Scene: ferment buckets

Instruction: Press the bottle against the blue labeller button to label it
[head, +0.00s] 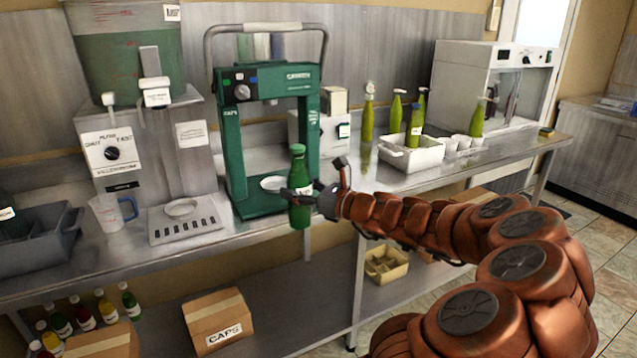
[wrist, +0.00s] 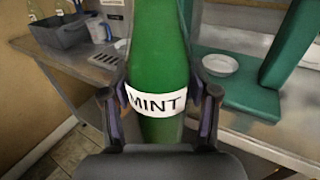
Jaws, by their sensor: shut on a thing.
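My gripper (head: 302,190) is shut on a green bottle (head: 297,165), which it holds upright in front of the green machine's base. In the wrist view the bottle (wrist: 158,50) stands between both fingers (wrist: 160,105) and bears a white label (wrist: 156,101) reading MINT. I cannot tell whether that blue mark is the labeller button.
A white bowl (head: 274,184) sits on the machine's base. To the left are a dispenser (head: 112,155), a measuring jug (head: 108,213) and a grey bin (head: 40,240). A white tray (head: 412,157) with green bottles stands to the right. A caps box (head: 220,318) is on the lower shelf.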

